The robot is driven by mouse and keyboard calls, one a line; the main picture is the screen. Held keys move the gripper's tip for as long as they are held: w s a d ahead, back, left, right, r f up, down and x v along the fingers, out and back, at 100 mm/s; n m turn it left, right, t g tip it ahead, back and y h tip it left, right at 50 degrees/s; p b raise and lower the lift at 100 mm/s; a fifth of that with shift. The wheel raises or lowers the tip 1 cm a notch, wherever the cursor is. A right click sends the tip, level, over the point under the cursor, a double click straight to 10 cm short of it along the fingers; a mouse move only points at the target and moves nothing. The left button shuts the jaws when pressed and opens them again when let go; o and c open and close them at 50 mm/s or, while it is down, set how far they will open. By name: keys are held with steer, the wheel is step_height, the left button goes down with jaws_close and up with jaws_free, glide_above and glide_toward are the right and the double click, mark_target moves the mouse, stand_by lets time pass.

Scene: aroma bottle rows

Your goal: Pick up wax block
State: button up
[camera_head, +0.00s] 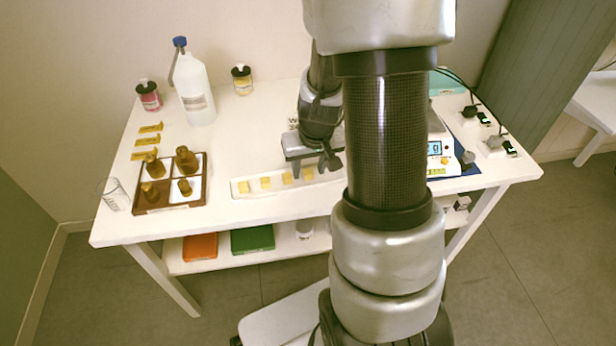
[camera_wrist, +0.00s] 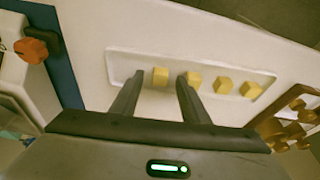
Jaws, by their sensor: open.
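Several small yellow wax blocks stand in a row in a shallow white tray (camera_head: 238,194). In the head view the left-end block (camera_head: 243,187) is clear of my arm, and the right-end block (camera_head: 308,173) is close to my gripper (camera_head: 314,165). In the wrist view the tray (camera_wrist: 112,66) lies ahead of my gripper (camera_wrist: 157,82). Its fingers are apart and empty. The leftmost block there (camera_wrist: 160,76) appears in the gap between the fingertips, with another block (camera_wrist: 194,81) just beside the right fingertip. I cannot tell the height of the fingertips above the tray.
A brown rack (camera_head: 140,208) with several amber bottles stands left of the tray. A scale (camera_head: 437,148) is to the right, partly behind my arm. A large white bottle (camera_head: 197,100) and two jars stand at the back. The tabletop between bottle and tray is clear.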

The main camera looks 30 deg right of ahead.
steer(key=shift+f, duration=0.3)
steer(key=shift+w, duration=0.1)
jaws_close()
